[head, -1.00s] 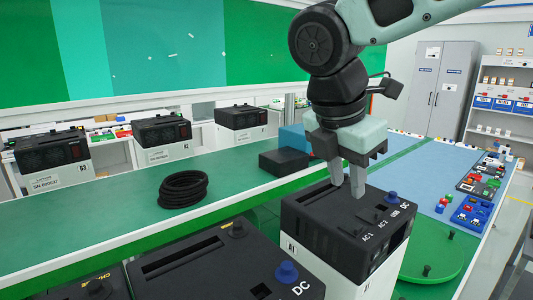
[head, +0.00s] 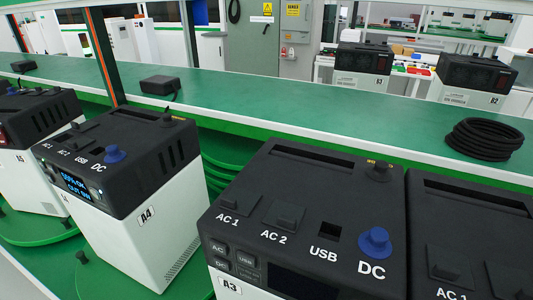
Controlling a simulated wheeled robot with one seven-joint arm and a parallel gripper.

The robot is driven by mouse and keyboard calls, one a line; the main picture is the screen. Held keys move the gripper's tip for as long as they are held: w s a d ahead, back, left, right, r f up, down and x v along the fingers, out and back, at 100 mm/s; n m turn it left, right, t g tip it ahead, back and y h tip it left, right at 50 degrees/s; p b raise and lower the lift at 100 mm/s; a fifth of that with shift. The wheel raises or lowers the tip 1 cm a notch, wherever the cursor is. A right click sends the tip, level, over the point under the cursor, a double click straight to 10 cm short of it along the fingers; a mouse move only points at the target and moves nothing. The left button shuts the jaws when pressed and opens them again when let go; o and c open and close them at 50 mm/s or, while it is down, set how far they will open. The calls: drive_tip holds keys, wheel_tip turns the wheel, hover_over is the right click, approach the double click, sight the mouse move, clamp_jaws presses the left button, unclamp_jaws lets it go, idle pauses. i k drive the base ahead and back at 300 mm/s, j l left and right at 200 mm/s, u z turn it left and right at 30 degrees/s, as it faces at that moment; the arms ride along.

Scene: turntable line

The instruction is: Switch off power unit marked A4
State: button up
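The power unit marked A4 (head: 150,240) stands at the left in the head view, a white box with a black top. Its label A4 shows on the white side. Its front screen (head: 75,185) is lit blue with text, tilted and only partly legible. A blue DC knob (head: 114,154) sits on its top, by the AC 1, AC 2 and USB markings. My gripper is not in view.
Unit A3 (head: 300,215) stands close in front with a dark screen, and another black unit (head: 470,235) adjoins it at right. Unit A5 (head: 30,150) is at far left. A green bench (head: 300,105) behind carries a black cable coil (head: 484,139) and a small black box (head: 160,85).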

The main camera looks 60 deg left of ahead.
sight(93, 192)
drive_tip(key=u, duration=2.6)
